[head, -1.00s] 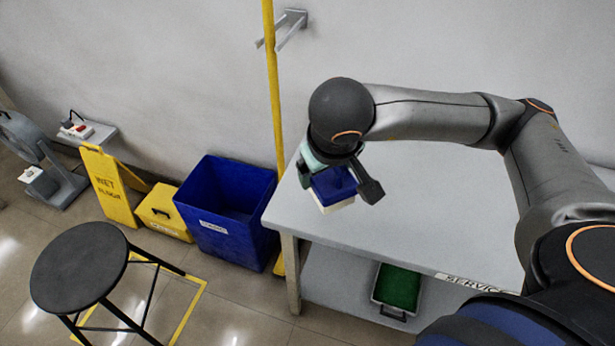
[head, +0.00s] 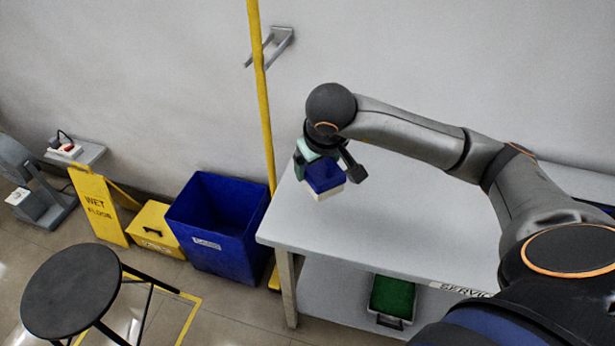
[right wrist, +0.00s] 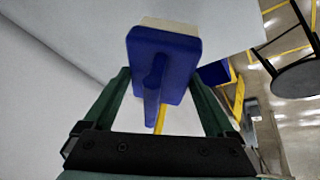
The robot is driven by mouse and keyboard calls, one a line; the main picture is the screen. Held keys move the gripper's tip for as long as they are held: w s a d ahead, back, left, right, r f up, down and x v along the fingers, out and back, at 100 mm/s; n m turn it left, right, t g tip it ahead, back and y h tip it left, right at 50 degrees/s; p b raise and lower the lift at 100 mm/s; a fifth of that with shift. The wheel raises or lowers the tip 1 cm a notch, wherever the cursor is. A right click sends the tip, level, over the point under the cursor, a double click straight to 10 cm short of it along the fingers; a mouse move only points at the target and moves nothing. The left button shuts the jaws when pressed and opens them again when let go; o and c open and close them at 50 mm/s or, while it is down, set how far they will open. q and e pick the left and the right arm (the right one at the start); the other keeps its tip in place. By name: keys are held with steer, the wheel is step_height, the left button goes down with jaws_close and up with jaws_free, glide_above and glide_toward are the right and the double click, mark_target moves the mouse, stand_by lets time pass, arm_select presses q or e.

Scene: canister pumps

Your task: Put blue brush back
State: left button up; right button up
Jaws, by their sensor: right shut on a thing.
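The blue brush (head: 324,177) has a blue block with cream bristles underneath. My right gripper (head: 328,164) is shut on it and holds it over the left end of the grey service table (head: 400,215). In the right wrist view the brush (right wrist: 163,62) sits between the two fingers, its blue grip towards the camera and a strip of cream bristles at the far edge. I cannot tell how high above the table it is. My left gripper is not in view.
A blue bin (head: 215,228), a yellow box (head: 157,230) and a wet-floor sign (head: 97,205) stand left of the table. A yellow pole (head: 262,110) rises by its left end. A black stool (head: 72,290) stands in front. A green tray (head: 392,297) sits on the lower shelf. The tabletop looks clear.

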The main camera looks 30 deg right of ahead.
mark_target(310, 174)
steer(key=w+f, duration=0.1)
steer(key=f, duration=0.1)
steer(key=w+f, duration=0.1)
steer(key=w, duration=0.1)
steer(key=shift+a+f, duration=0.15)
steer(key=shift+f, duration=0.25)
steer(key=shift+w+f, duration=0.15)
steer(key=shift+f, duration=0.7)
steer(key=shift+w+f, duration=0.1)
steer(key=shift+f, duration=0.75)
steer(key=shift+f, duration=0.2)
steer(key=o, duration=1)
steer(key=shift+r, duration=0.15)
steer(key=shift+s+r, duration=0.1)
steer(key=shift+r, duration=0.25)
steer(key=p+v, duration=0.1)
steer(key=v, duration=1)
steer(key=shift+s+r, duration=0.1)
steer(key=shift+r, duration=0.05)
